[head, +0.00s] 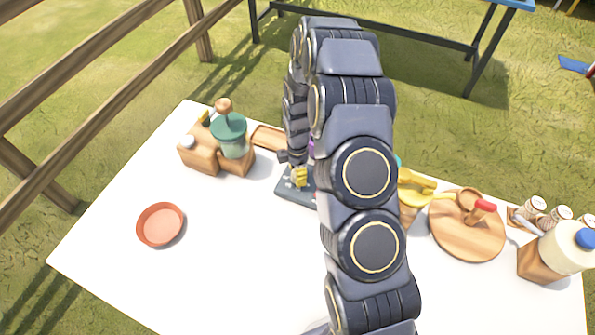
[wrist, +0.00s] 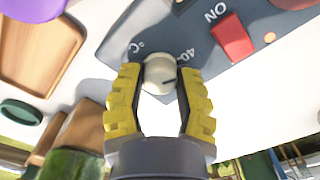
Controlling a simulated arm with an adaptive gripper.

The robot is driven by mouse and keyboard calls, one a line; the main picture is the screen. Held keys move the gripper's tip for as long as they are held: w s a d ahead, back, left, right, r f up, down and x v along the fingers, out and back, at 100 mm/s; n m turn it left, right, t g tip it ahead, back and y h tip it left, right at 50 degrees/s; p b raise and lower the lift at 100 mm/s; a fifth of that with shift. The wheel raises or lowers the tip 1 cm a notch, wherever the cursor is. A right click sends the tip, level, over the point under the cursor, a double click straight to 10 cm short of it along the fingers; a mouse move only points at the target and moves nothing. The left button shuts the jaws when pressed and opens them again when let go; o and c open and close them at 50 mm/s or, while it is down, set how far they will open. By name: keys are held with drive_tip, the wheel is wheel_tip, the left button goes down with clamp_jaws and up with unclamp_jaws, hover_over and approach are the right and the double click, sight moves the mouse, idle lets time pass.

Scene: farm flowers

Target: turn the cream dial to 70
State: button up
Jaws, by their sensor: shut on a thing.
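The cream dial (wrist: 158,70) sits on a dark blue-grey panel (wrist: 205,68) in the wrist view. A dark pointer line on its face points right and slightly up, near the printed "40". A "°C" mark is printed on its left. My gripper (wrist: 160,84) has its yellow fingers on both sides of the dial, shut on it. In the head view my gripper (head: 299,177) is over the panel (head: 291,193), and my arm hides the dial and much of the panel. A red switch (wrist: 232,37) marked "ON" is right of the dial.
A wooden caddy with a green-topped jar (head: 229,135) and a red bowl (head: 160,225) are left on the white table (head: 215,270). A round wooden board (head: 470,245) and a blue-capped jug (head: 566,245) are right. A wooden tray (wrist: 40,50) lies near the panel.

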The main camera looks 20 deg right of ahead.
drive_tip(key=m, duration=0.4)
clamp_jaws()
drive_tip(key=m, duration=0.4)
drive_tip(key=shift+m, duration=0.3)
drive_tip(key=m, duration=0.3)
drive_tip(key=shift+m, duration=0.3)
drive_tip(key=m, duration=0.4)
drive_tip(key=shift+m, duration=0.3)
drive_tip(key=m, duration=1.1)
drive_tip(key=shift+m, duration=0.3)
